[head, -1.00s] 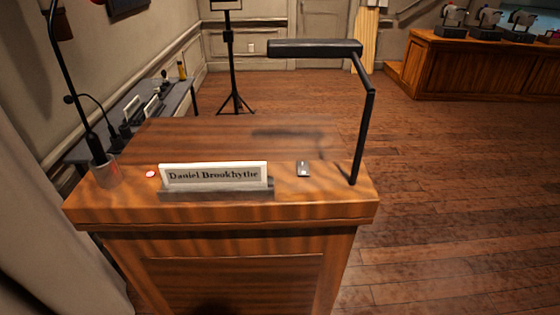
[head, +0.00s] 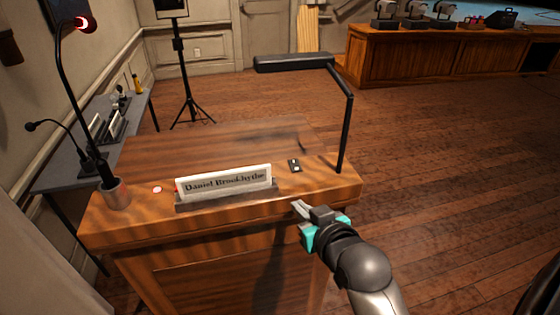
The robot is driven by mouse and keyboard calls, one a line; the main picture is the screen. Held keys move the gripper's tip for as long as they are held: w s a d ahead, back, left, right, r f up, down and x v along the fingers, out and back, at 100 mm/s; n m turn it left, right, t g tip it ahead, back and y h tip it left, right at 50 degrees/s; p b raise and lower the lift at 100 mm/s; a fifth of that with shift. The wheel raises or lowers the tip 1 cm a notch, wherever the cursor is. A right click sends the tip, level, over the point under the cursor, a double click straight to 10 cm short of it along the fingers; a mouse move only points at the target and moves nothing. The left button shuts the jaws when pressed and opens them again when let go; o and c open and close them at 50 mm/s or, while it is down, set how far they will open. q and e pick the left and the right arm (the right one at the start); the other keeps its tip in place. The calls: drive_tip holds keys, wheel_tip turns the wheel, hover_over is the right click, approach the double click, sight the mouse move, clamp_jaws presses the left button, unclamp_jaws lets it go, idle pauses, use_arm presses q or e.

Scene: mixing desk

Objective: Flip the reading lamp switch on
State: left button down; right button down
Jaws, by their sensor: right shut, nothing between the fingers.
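A black reading lamp (head: 347,120) stands at the right end of the wooden desk, its bar-shaped head reaching left over the top. A small dark switch with a pale part (head: 294,165) lies on the desk between the name plate and the lamp post. Its on or off position is too small to tell. My right gripper (head: 298,206) is shut and empty at the desk's front edge, nearer to me than the switch and apart from it. My left gripper is not in view.
A name plate (head: 226,182) reading "Daniel Brookhythe" stands left of the switch. A red-tipped microphone (head: 66,90) rises at the desk's left end, near a red-and-white button (head: 157,189). The desk top (head: 200,145) behind the plate is clear.

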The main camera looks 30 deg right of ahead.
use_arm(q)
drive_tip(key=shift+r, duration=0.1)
use_arm(e)
drive_tip(key=w+d+r+m+t+h, duration=0.1)
drive_tip(key=d+r+t+h, duration=0.1)
drive_tip(key=r, duration=0.5)
drive_tip(key=shift+w+d+t, duration=0.3)
drive_tip(key=shift+d+t, duration=0.2)
drive_tip(key=shift+d, duration=0.35)
hover_over(297, 168)
drive_tip(key=shift+s+f, duration=0.15)
drive_tip(key=shift+f, duration=0.45)
wheel_tip(297, 168, down, 3)
drive_tip(key=shift+r+b, duration=0.1)
drive_tip(key=shift+b, duration=0.3)
drive_tip(key=shift+f, duration=0.65)
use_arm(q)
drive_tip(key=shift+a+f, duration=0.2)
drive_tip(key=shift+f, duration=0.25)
